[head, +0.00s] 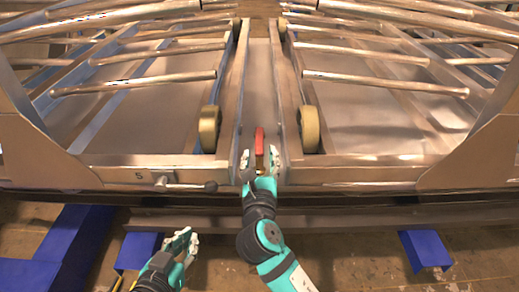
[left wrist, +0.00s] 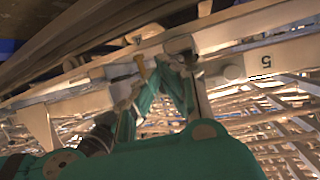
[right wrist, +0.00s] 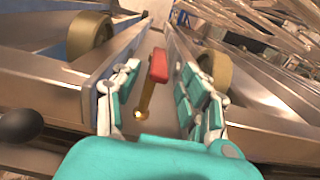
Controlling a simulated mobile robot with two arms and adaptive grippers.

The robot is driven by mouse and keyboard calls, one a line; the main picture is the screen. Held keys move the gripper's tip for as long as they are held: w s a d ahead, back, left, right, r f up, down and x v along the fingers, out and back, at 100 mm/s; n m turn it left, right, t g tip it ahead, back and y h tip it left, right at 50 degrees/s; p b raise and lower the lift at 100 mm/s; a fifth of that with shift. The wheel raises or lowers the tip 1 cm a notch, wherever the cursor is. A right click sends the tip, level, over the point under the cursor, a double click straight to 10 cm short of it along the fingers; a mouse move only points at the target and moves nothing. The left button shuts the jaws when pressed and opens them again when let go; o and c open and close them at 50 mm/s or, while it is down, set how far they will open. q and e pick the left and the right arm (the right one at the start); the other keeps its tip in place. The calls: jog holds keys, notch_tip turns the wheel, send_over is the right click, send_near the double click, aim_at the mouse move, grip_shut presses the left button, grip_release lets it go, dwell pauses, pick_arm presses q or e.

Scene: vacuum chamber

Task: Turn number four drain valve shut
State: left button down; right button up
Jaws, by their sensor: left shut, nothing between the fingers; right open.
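A valve with a red-tipped handle (head: 259,141) sits in the narrow channel between two metal beams. In the right wrist view the red grip (right wrist: 159,66) tops a thin brass-coloured lever (right wrist: 146,97). No number is readable beside it. My right gripper (head: 260,161) is open, with its fingers on either side of this handle; a gap shows on both sides in the right wrist view. My left gripper (head: 184,239) is shut and empty, low in front of the frame, left of my right arm. Its fingers also show in the left wrist view (left wrist: 187,72).
A plate marked 5 (head: 139,176) is on the front beam, with a horizontal lever ending in a dark knob (head: 210,187) beside it. Tan rollers (head: 210,129) (head: 309,128) flank the channel. Blue supports (head: 425,249) stand below. Open floor lies in front.

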aim_at(259, 145)
jog(key=w, duration=0.3)
jog(key=shift+w+b, duration=0.4)
jog(key=shift+w, duration=0.55)
pick_arm(q)
jog(key=r+t, duration=0.1)
jog(key=w+d+r+t, duration=0.1)
jog(key=r, duration=0.1)
jog(key=r+t+h, duration=0.1)
jog(key=r, duration=0.1)
jog(key=shift+w+d+r+t, duration=0.2)
jog(key=shift+w+t, duration=0.1)
jog(key=shift+w, duration=0.1)
pick_arm(e)
jog(key=shift+c, duration=0.4)
grip_shut()
